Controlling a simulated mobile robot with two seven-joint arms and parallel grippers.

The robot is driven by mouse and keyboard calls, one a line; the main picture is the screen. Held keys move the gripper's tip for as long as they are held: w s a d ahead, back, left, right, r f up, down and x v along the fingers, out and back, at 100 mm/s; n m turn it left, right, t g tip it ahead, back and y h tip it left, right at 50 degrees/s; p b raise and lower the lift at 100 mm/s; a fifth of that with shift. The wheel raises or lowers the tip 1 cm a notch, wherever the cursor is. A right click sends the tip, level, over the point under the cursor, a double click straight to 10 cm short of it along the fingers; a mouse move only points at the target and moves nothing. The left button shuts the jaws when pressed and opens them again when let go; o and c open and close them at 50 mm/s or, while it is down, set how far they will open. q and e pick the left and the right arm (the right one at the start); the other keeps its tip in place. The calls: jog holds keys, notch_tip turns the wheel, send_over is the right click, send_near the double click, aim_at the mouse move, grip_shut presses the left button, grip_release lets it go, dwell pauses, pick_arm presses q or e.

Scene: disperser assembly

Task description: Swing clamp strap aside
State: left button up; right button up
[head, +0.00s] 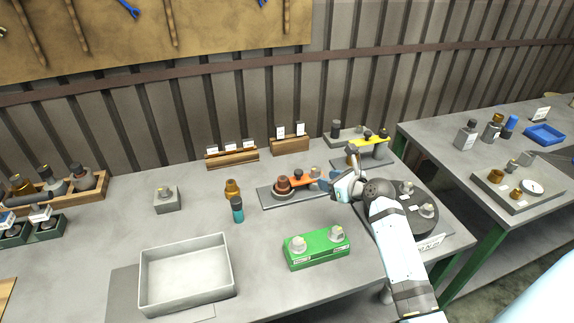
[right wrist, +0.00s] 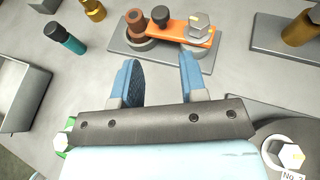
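An orange clamp strap (head: 300,181) lies on a grey base plate (head: 266,199) in the middle of the table. The strap also shows in the right wrist view (right wrist: 182,34), with a black knob (right wrist: 160,16) on it and a silver hex-headed bolt (right wrist: 199,27) at its right end. A brown round part (right wrist: 136,28) stands at its left end. My right gripper (right wrist: 161,72) is open and empty, its blue fingers apart and short of the strap. In the head view my right gripper (head: 334,183) is just right of the plate. My left gripper is out of view.
A green block (head: 318,257) with two bolts is in front of the plate. A dark round turntable (head: 420,218) lies beside my right arm. A yellow strap fixture (head: 368,142) stands behind. A teal-and-black bottle (head: 238,210) and an empty grey tray (head: 188,300) are left.

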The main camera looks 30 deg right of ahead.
aim_at(300, 172)
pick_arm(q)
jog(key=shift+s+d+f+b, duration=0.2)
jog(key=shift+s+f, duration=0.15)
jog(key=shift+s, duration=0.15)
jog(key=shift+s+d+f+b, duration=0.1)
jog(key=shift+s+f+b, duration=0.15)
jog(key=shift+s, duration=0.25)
pick_arm(e)
jog(key=x, duration=1.3)
jog(key=shift+w, duration=0.15)
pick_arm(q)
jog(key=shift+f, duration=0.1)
pick_arm(e)
jog(key=shift+c, duration=0.4)
grip_shut()
